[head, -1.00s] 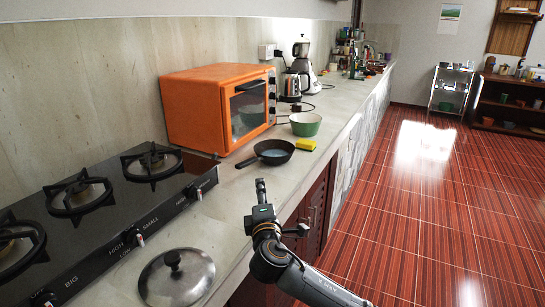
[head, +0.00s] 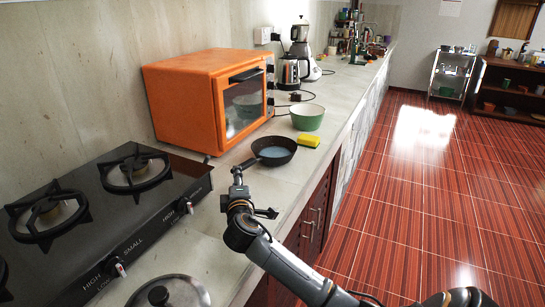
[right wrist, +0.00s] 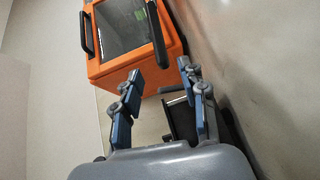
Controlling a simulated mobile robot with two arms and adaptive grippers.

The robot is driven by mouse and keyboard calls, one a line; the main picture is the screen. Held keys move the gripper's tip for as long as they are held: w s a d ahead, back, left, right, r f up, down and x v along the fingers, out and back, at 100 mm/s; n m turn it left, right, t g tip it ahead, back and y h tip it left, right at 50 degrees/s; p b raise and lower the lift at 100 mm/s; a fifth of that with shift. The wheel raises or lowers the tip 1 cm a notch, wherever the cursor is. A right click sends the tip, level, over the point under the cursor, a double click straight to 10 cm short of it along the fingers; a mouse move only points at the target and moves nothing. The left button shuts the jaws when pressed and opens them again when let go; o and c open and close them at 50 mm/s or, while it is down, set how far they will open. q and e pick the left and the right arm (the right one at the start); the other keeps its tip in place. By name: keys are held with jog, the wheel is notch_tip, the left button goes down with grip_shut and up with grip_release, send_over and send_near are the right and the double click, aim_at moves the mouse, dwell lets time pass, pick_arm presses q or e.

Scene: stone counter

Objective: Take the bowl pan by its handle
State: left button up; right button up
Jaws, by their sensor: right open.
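The bowl pan (head: 274,152) is a small dark pan with a bluish inside, on the counter in the head view. Its short handle points left and toward me. My right gripper (head: 238,172) is at the handle's end in the head view and partly covers it. In the right wrist view, its two blue-grey fingers (right wrist: 161,76) are apart, with no object clearly held between them. I cannot tell whether the handle lies between them. My left gripper is in neither view.
An orange oven (head: 205,100) stands behind the pan. A yellow sponge (head: 309,141) and a green bowl (head: 307,117) are beyond it to the right. A black stove (head: 105,205) lies left, and a lid (head: 170,292) is at the front. The counter drops off on the right.

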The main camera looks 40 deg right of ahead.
jog(key=shift+w+d+f, duration=0.1)
jog(key=shift+w+d, duration=0.25)
jog(key=shift+w, duration=0.15)
jog(key=shift+w+d, duration=0.4)
jog(key=shift+w, duration=0.2)
jog(key=x, duration=0.3)
jog(key=shift+w+d+f, duration=0.15)
jog(key=shift+f, duration=0.1)
jog(key=shift+w+d, duration=0.2)
jog(key=shift+w, duration=0.1)
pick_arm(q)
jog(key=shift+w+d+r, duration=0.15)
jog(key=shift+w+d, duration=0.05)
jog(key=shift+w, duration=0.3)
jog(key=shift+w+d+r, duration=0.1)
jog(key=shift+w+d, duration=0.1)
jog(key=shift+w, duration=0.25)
pick_arm(e)
jog(key=shift+f, duration=0.1)
grip_shut()
jog(key=shift+r, duration=0.2)
